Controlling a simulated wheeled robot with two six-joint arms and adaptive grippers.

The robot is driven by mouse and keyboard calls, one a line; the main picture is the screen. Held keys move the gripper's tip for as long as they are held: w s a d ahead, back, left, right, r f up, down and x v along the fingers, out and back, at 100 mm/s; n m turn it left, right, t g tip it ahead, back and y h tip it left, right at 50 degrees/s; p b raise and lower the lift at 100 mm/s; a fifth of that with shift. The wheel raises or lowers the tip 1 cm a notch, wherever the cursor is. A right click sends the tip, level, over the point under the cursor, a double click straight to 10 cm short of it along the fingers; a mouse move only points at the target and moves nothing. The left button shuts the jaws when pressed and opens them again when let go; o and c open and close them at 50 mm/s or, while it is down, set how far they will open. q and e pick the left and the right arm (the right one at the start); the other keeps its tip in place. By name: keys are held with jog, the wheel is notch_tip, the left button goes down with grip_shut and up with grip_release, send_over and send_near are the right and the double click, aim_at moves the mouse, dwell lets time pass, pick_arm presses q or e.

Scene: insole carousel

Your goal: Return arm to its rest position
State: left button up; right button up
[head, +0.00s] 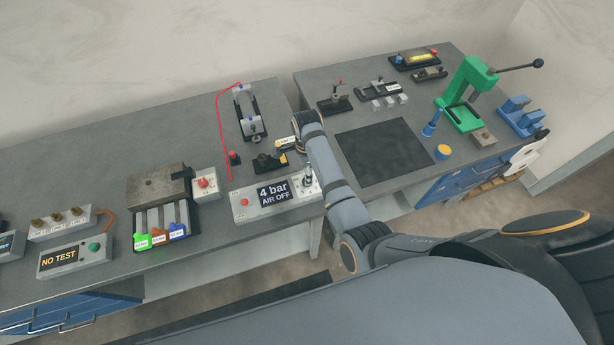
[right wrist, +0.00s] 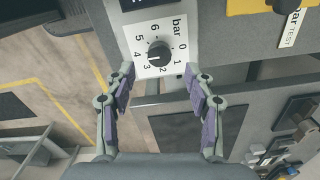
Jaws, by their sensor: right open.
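My right gripper (right wrist: 161,84) is open and empty in the right wrist view. Its two fingers stand apart, on either side of the space below a black knob (right wrist: 159,54). The knob sits on a white dial plate marked in bar. My right arm (head: 335,180) reaches over the gap between the two benches in the head view, beside the grey control box (head: 240,212). The box's display (head: 273,192) reads "4 bar AIR OFF". My right fingers cannot be made out clearly in the head view. My left gripper is not in view.
The left bench (head: 90,170) holds a brown block fixture (head: 160,185), a NO TEST box (head: 70,260) and a red-cabled fixture (head: 247,112). The right bench holds a black mat (head: 385,150), a green press (head: 467,90) and blue holders (head: 520,115).

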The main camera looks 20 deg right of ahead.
jog(key=shift+r, duration=1.4)
jog(key=shift+s+d, duration=0.1)
